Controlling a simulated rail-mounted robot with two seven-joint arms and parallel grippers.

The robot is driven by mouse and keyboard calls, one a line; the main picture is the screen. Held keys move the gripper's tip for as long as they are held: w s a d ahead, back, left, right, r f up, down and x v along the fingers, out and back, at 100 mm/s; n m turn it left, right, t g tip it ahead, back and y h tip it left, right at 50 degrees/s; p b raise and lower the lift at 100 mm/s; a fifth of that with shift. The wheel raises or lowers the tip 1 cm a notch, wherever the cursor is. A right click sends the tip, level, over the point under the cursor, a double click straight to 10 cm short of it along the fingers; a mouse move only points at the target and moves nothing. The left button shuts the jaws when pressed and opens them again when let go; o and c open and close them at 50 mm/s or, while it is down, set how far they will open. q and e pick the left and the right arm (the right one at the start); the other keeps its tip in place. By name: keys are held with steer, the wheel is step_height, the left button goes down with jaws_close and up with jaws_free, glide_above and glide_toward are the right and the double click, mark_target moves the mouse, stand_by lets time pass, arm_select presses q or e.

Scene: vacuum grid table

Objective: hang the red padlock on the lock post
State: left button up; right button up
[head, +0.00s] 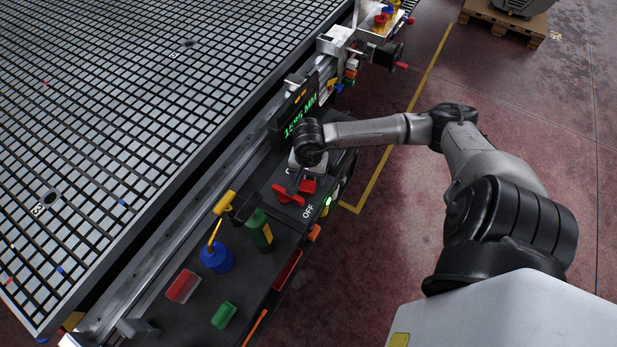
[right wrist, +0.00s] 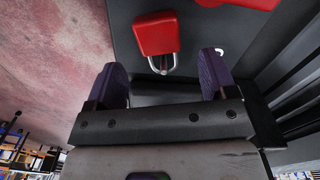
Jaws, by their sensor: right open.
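The red padlock (right wrist: 157,36) lies on or hangs against the dark panel, just beyond my fingertips in the right wrist view. Its silver shackle (right wrist: 176,62) points toward my gripper, and a small grey post-like piece (right wrist: 163,66) shows inside the loop; I cannot tell how they touch. In the head view the padlock (head: 308,186) is partly hidden by my right gripper (head: 298,182). My right gripper, also in the right wrist view (right wrist: 163,65), is open, its dark fingers either side of the shackle and apart from the red body. My left gripper is out of view.
A red switch handle (head: 288,196) sits beside the padlock, near the OFF label. A green bottle (head: 260,229), blue can (head: 217,258), red block (head: 183,286) and green block (head: 223,315) stand on the shelf. The grid table (head: 130,95) edges the left side.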

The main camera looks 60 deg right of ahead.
step_height(320, 180, up, 10)
steer(key=p, duration=0.1)
steer(key=shift+r+p, duration=0.15)
steer(key=shift+p, duration=0.15)
stand_by(0.6)
